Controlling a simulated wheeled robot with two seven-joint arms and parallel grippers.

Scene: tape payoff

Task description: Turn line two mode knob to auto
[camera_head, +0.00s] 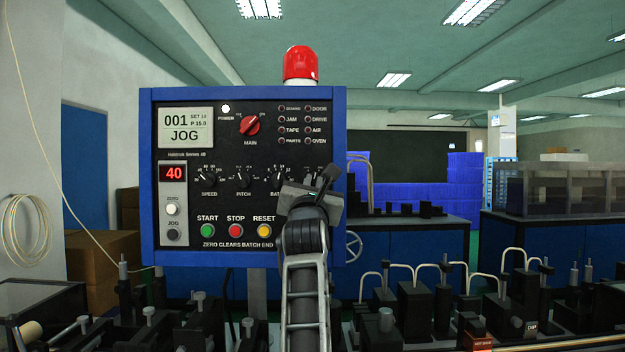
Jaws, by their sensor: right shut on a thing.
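The blue-framed control panel (341,120) stands in front of me. Its display (185,130) reads "001" and "JOG". My right gripper (322,182) is at the panel's right side, beyond the batch knob (280,179), and is shut on what appears to be the mode knob. The gripper covers that knob, so its pointer and labels cannot be read. My left gripper is not in view.
The red main switch (250,125), speed knob (208,180) and pitch knob (243,180) are on the panel. Green start (207,230), red stop (236,230) and yellow reset (264,230) buttons sit close to my right arm. Black machine parts (414,305) stand low at the right.

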